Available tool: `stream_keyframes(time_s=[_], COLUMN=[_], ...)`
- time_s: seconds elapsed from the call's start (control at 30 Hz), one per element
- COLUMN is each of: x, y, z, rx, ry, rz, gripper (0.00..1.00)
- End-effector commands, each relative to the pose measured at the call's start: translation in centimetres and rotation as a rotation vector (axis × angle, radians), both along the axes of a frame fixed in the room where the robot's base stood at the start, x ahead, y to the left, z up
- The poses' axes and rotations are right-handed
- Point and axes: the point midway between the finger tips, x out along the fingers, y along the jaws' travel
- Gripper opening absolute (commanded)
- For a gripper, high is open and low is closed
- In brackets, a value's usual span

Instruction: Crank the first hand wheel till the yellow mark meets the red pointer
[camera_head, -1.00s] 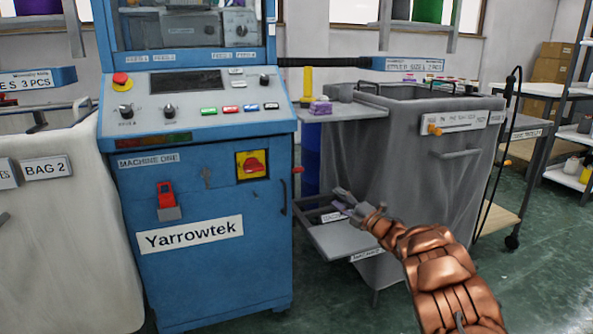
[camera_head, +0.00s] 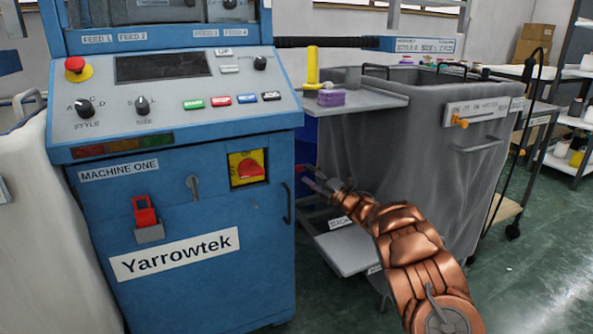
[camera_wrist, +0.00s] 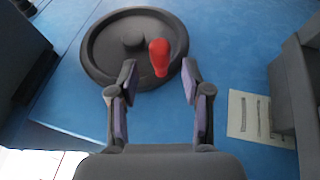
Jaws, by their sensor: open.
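The hand wheel (camera_wrist: 105,72) is a dark round dish with a raised hub on a blue panel, in the wrist view. Its red handle knob (camera_wrist: 159,58) stands at the wheel's right side. My gripper (camera_wrist: 159,80) is open, and its fingertips are on either side of the knob's lower end in the picture; I cannot tell whether they touch it. In the head view my gripper (camera_head: 314,183) is at the right side of the blue machine (camera_head: 200,285), where the wheel's face is hidden. I see no yellow mark or red pointer in the wrist view.
A grey bin (camera_head: 415,180) and a low grey shelf (camera_head: 345,255) stand close to the right of the machine. A side table (camera_head: 375,101) holds a purple stack (camera_head: 330,97). A paper label (camera_wrist: 258,118) is on the panel right of the wheel.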

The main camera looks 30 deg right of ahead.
Motion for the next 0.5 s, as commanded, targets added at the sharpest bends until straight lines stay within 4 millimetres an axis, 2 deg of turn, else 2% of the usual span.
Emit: stream_keyframes(time_s=[0.2,0.5], x=[2.3,4.3], y=[0.9,1.7], z=[0.4,1.0], rx=[0.001,-0.001], ry=[-0.002,-0.002], rz=[0.003,0.006], gripper=[0.49,0.49])
